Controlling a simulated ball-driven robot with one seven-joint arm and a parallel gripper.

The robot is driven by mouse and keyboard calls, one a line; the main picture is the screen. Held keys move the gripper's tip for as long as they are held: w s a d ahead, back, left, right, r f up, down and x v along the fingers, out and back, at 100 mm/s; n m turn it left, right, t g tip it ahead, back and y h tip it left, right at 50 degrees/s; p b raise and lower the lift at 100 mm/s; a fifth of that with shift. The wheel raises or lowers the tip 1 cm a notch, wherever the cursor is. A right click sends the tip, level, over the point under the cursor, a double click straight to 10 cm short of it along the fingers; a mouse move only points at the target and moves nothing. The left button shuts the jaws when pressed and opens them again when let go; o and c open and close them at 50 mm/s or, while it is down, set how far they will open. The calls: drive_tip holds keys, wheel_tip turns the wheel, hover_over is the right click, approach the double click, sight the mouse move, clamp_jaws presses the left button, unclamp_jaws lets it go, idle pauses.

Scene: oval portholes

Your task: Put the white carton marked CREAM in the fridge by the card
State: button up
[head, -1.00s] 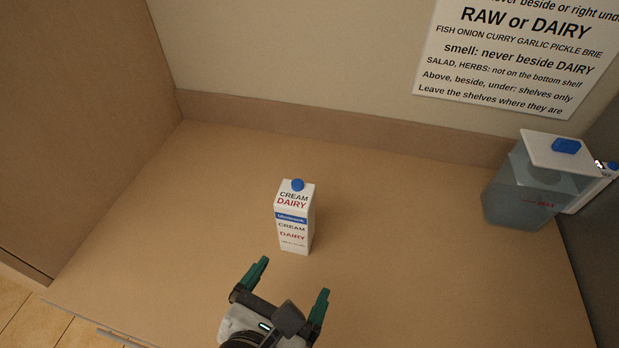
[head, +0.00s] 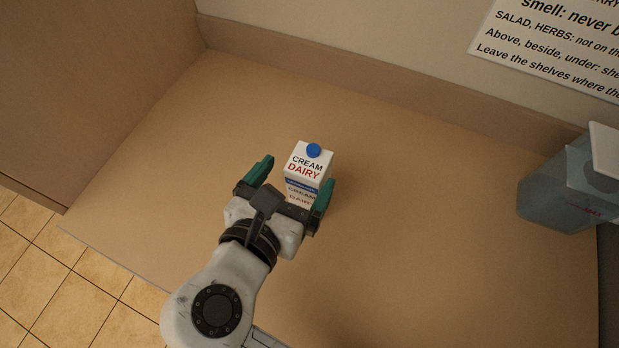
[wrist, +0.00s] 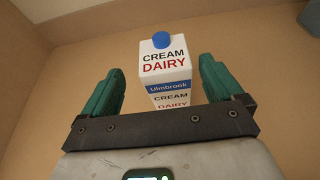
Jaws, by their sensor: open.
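The white carton (head: 309,170) marked CREAM and DAIRY, with a blue cap and blue band, stands upright on the brown counter. My gripper (head: 290,176) is open, its green fingers spread at the carton's near side. In the wrist view the carton (wrist: 166,76) shows between and beyond the two fingers of my gripper (wrist: 160,85), with gaps at both sides. The carton's lower part is hidden by my gripper. The card (head: 560,45) is on the back wall at upper right, partly cut off. The fridge is not clearly visible.
A clear bluish container (head: 560,185) with a white lid stands on the counter at the right. A brown panel (head: 80,80) rises at the left. The counter (head: 430,240) is clear around the carton, and tiled floor (head: 60,270) lies beyond its left front edge.

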sight(309, 164)
drive_tip(key=shift+d+p+x, duration=0.15)
drive_tip(key=shift+x, duration=1)
drive_tip(key=shift+d+p+x, duration=0.15)
drive_tip(key=shift+x, duration=1.05)
drive_tip(key=shift+s+r, duration=0.1)
drive_tip(key=shift+r, duration=0.05)
drive_tip(key=shift+c, duration=0.3)
clamp_jaws()
